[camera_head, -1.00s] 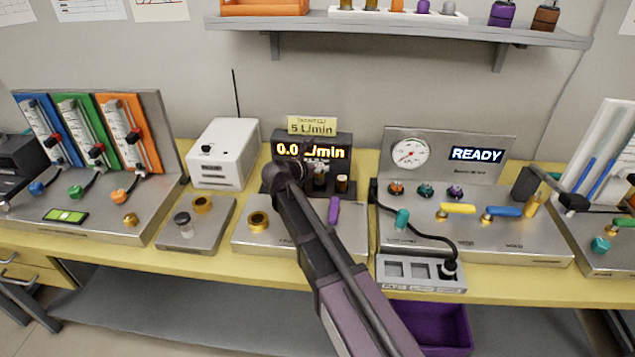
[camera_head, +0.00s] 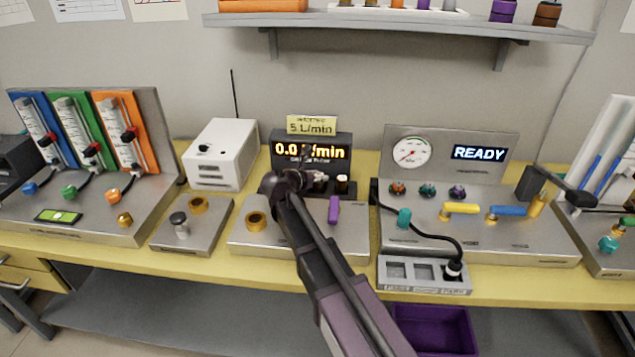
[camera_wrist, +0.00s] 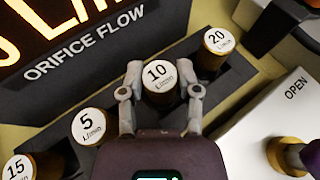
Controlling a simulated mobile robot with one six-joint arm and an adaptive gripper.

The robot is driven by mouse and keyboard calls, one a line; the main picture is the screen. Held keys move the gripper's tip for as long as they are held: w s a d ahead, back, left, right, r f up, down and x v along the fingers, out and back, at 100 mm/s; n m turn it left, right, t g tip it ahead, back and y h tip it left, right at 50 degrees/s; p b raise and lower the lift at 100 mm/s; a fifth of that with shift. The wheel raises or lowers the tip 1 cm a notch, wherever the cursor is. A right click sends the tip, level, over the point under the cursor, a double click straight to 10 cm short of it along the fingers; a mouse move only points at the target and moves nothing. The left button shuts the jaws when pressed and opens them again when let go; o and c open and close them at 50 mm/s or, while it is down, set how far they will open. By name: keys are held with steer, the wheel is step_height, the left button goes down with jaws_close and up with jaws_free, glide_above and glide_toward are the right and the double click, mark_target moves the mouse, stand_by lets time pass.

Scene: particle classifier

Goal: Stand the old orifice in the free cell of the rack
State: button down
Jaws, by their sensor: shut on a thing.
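My gripper (camera_wrist: 161,97) is shut on a brass orifice with a white cap marked 10 L/min (camera_wrist: 160,76). It also shows from behind in the head view (camera_head: 300,178). The held orifice looks upright, at the dark rack (camera_wrist: 233,76), between the orifices marked 5 (camera_wrist: 89,126) and 20 (camera_wrist: 218,40). An orifice marked 15 (camera_wrist: 18,168) is at the far left of the row. I cannot tell whether the held orifice's base is fully seated; its lower part is hidden by my gripper.
The orifice flow display (camera_head: 311,151) stands close behind the rack. A steel block marked OPEN (camera_wrist: 262,118) with a brass fitting and a purple handle (camera_head: 334,210) is to the right. A grey socket box (camera_head: 425,287) with a black cable stands at the bench's front edge.

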steer(key=shift+f, duration=0.15)
steer(key=shift+f, duration=0.15)
steer(key=shift+c, duration=1.5)
jaws_free()
steer(key=shift+r, duration=0.3)
steer(key=p+v, duration=0.4)
steer(key=v, duration=0.6)
steer(key=shift+s+r, duration=0.15)
steer(key=shift+s, duration=0.05)
steer(key=shift+p+v, duration=0.35)
steer(key=shift+v, duration=0.4)
steer(key=shift+a, duration=0.1)
